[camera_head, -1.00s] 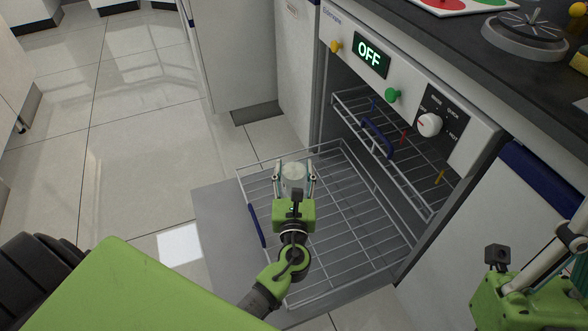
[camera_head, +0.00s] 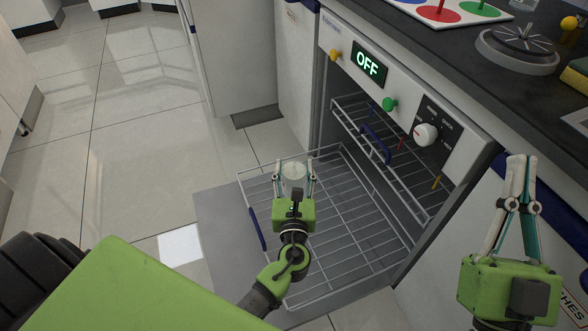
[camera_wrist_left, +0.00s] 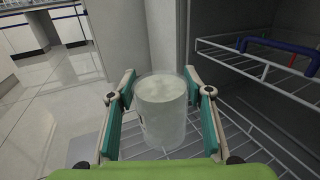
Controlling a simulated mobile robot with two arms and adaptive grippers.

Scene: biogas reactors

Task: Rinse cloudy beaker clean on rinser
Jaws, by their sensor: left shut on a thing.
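A cloudy, whitish beaker (camera_head: 293,171) is between the fingers of my left gripper (camera_head: 295,166). The left wrist view also shows the beaker (camera_wrist_left: 161,112), upright, with the teal finger pads on either side of it. My left gripper is shut on it, above the lower wire rack of the open dishwasher. The rinser (camera_head: 517,50), a round grey base with a star-shaped top, stands on the dark counter at the upper right. My right gripper (camera_head: 521,160) points up in front of the cabinet, fingertips together, with nothing seen between them.
The lower rack (camera_head: 345,235) is pulled out over the lowered door (camera_head: 215,215); the upper rack (camera_head: 350,112) is partly out. A yellow sponge (camera_head: 575,75) and a board with coloured discs (camera_head: 440,10) are on the counter.

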